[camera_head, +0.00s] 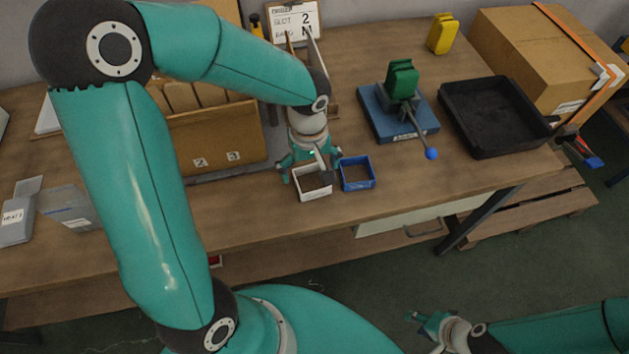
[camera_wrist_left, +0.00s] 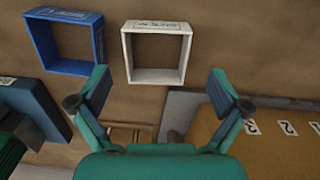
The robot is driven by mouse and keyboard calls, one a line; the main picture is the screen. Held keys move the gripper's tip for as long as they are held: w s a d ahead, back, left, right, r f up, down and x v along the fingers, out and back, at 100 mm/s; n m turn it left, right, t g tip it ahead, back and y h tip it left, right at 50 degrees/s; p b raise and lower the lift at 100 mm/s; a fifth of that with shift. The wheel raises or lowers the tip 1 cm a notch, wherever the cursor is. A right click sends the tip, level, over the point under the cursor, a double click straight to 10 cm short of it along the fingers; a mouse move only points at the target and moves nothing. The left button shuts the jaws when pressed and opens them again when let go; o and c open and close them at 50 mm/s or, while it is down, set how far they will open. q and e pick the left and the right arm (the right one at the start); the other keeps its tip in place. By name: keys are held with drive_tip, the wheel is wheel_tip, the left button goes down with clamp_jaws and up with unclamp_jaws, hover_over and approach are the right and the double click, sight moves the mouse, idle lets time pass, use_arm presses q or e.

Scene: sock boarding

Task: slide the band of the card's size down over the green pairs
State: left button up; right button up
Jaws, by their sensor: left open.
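My left gripper (camera_head: 309,172) is open above the white square band (camera_head: 313,194), which lies on the table near its front edge. In the left wrist view the white band (camera_wrist_left: 128,58) sits ahead of the spread fingertips (camera_wrist_left: 160,84), with nothing between them. A blue square band (camera_head: 358,186) lies just to its right. The green pairs (camera_head: 402,79) stand on a blue-based fixture (camera_head: 375,117) with a blue-knobbed lever. The card (camera_head: 294,19) reads slot 2 and a band that looks like M. My right gripper (camera_head: 424,331) looks open, low off the table.
A cardboard divider box (camera_head: 225,148) with numbered slots stands behind my left arm. A black tray (camera_head: 494,116), a yellow block (camera_head: 442,33) and a large strapped carton (camera_head: 535,55) are at the right.

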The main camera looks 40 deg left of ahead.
sight(312, 187)
use_arm(q)
drive_tip(key=f, duration=0.4)
drive_tip(key=shift+d+f, duration=0.2)
drive_tip(key=shift+d, duration=0.1)
drive_tip(key=c, duration=0.8)
